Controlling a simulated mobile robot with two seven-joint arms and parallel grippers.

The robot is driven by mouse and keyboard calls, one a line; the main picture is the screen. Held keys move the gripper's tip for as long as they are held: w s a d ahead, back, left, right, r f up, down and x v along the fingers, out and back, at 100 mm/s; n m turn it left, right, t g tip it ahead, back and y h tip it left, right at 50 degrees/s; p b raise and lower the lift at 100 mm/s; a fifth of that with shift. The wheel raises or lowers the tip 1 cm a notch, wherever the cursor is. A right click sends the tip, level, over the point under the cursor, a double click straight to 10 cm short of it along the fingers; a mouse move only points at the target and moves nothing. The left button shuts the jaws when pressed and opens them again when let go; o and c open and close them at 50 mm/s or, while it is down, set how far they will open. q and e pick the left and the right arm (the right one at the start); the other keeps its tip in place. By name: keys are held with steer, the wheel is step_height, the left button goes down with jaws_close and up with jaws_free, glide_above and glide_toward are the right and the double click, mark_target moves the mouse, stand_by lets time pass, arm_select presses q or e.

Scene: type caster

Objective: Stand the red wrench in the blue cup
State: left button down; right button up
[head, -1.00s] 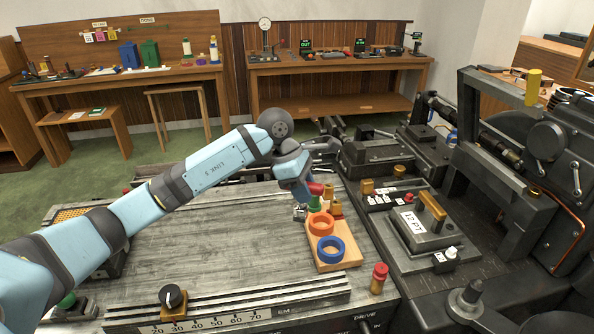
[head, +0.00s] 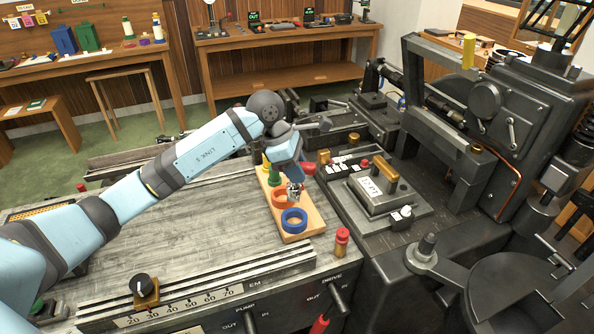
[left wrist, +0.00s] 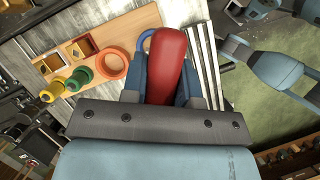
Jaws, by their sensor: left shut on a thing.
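The red wrench (left wrist: 168,62) is in my left gripper (head: 297,186); its red handle fills the space between the fingers in the left wrist view. In the head view a bit of red (head: 308,168) shows beside the gripper. The blue cup (head: 294,220) is an open ring-like cup at the near end of a wooden rack (head: 316,219). My left gripper is above the rack near the orange cup, a little behind the blue cup. In the left wrist view the blue cup (left wrist: 144,39) is partly hidden behind the handle. My right gripper is out of view.
An orange cup (head: 281,203) stands next to the blue one, with green (head: 274,178) and yellow pieces farther back. A red-topped brass post (head: 342,241) stands near the front edge. Dark machinery (head: 372,195) is to the right. The tabletop left of the rack is clear.

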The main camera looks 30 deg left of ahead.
mark_target(297, 186)
arm_select(q)
step_height(297, 186, down, 5)
steer(key=b, duration=0.3)
steer(key=shift+b, duration=0.3)
steer(key=shift+f, duration=0.4)
steer(key=shift+b, duration=0.8)
stand_by(1.0)
steer(key=shift+f+b, duration=1.45)
steer(key=shift+f, duration=0.3)
steer(key=shift+f+b, duration=0.35)
steer(key=shift+f, duration=0.05)
steer(key=c, duration=0.8)
jaws_free()
